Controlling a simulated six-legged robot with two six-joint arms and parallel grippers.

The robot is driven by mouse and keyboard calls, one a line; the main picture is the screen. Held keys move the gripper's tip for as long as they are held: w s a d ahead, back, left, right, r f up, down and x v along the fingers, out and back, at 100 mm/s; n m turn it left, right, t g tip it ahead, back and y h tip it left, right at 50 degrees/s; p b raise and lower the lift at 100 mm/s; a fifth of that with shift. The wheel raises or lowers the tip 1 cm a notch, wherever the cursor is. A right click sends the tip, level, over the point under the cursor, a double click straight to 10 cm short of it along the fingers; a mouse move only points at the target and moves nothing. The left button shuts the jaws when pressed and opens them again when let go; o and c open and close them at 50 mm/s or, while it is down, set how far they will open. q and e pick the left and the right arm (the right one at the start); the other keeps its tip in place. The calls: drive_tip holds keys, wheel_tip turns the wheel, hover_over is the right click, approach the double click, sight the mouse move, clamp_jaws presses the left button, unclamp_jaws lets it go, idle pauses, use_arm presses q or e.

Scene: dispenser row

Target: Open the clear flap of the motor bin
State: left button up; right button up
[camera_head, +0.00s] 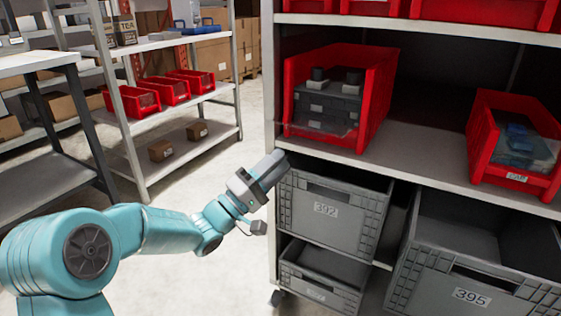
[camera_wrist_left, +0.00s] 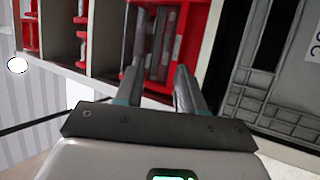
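A large red bin (camera_head: 377,95) stands on the shelf at upper centre in the head view. It holds dark grey blocks with round tops that look like motors (camera_head: 328,100). A clear flap (camera_head: 315,124) covers the lower part of its front and looks closed. My left gripper (camera_head: 277,163) is just below and left of the bin's front corner, apart from the flap. In the left wrist view its two fingers (camera_wrist_left: 158,84) are spread with nothing between them, pointing towards a red bin (camera_wrist_left: 187,42) with dark contents. My right gripper is out of view.
A second red bin (camera_head: 480,135) with blue parts stands to the right on the same shelf (camera_head: 420,168). Grey crates (camera_head: 332,218) sit right below the shelf edge, close to my gripper. The floor (camera_head: 215,180) to the left is clear.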

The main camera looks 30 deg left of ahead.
use_arm(q)
drive_tip(key=s+a+f, duration=0.2)
drive_tip(key=a+f, duration=0.2)
drive_tip(key=f, duration=0.6)
drive_tip(key=shift+s+a, duration=0.2)
drive_tip(key=shift+s, duration=0.2)
idle(0.5)
